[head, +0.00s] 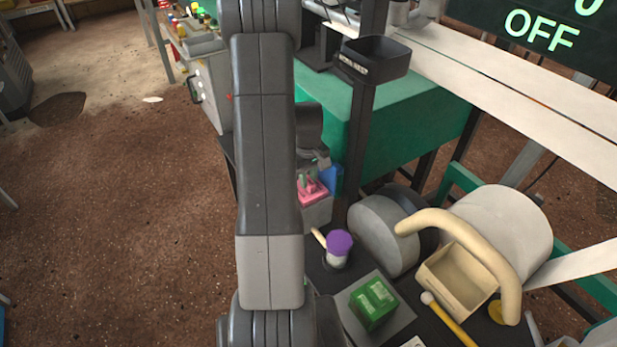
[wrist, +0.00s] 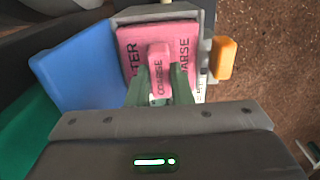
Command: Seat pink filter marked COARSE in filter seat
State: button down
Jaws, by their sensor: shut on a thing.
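The pink filter (wrist: 130,42) fills the middle of the wrist view, with dark "FILTER" and "COARSE" lettering on its face. Its raised pink grip (wrist: 158,70), also marked COARSE, is between the green fingers of my gripper (wrist: 160,84), which are shut on it. A grey frame, the filter seat (wrist: 205,18), surrounds the filter at the top and right. I cannot tell how deep the filter sits in it. In the head view the pink filter (head: 312,191) shows at the top of the grey seat (head: 318,213), partly hidden by my arm.
A blue panel (wrist: 75,65) lies left of the seat, and an orange block (wrist: 225,58) is at its right. In the head view, a purple-capped jar (head: 339,246), a green box (head: 373,304) and a cream bin (head: 457,280) stand nearby. Brown floor lies open at left.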

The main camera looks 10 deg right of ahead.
jog(key=c, duration=1.2)
grip_release()
jog(key=shift+r+p, duration=2.05)
jog(key=shift+r, duration=0.8)
notch_tip(320, 180, up, 14)
jog(key=p, duration=0.2)
jog(key=shift+f, duration=0.15)
jog(key=shift+f, duration=0.1)
